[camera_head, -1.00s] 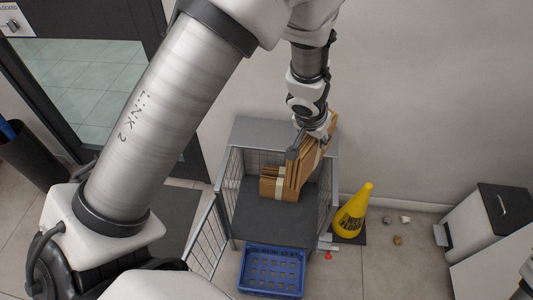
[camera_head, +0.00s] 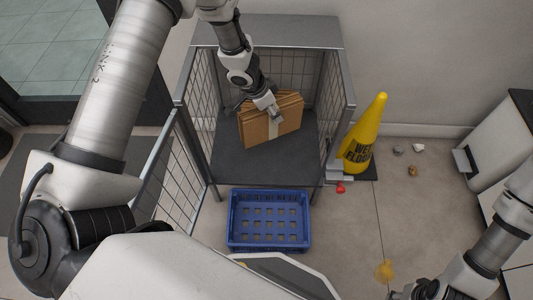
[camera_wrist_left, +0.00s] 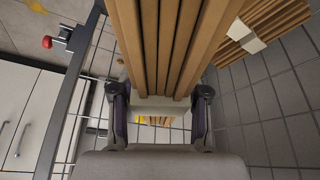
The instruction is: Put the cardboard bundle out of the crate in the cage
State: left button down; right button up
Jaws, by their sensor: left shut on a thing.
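My left gripper (camera_head: 266,108) reaches down into the wire cage (camera_head: 253,160) and is shut on a brown cardboard bundle (camera_head: 287,122). In the left wrist view the held bundle (camera_wrist_left: 170,45) stands on edge between the fingers. A second cardboard bundle with a pale band (camera_wrist_left: 247,38) is close beside it in the cage. In the head view the two overlap, and I cannot tell whether the held one touches the cage floor. The blue crate (camera_head: 270,246) in front of the cage is empty. My right gripper (camera_head: 402,294) is at the bottom edge, partly cut off.
A yellow wet-floor cone (camera_head: 362,145) stands right of the cage. The open mesh door (camera_head: 172,180) is on the cage's left. Small stones (camera_head: 413,170) and a yellow spill (camera_head: 385,271) are on the floor. A white cabinet (camera_head: 490,140) is at the right.

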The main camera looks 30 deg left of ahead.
pick_arm(q)
notch_tip(320, 180, down, 16)
jog(key=a+m+b, duration=0.1)
jog(key=b, duration=0.8)
jog(key=shift+s+a+f+b, duration=0.15)
jog(key=shift+a+f+b, duration=0.05)
jog(key=shift+b, duration=0.1)
jog(key=c, duration=0.6)
grip_release()
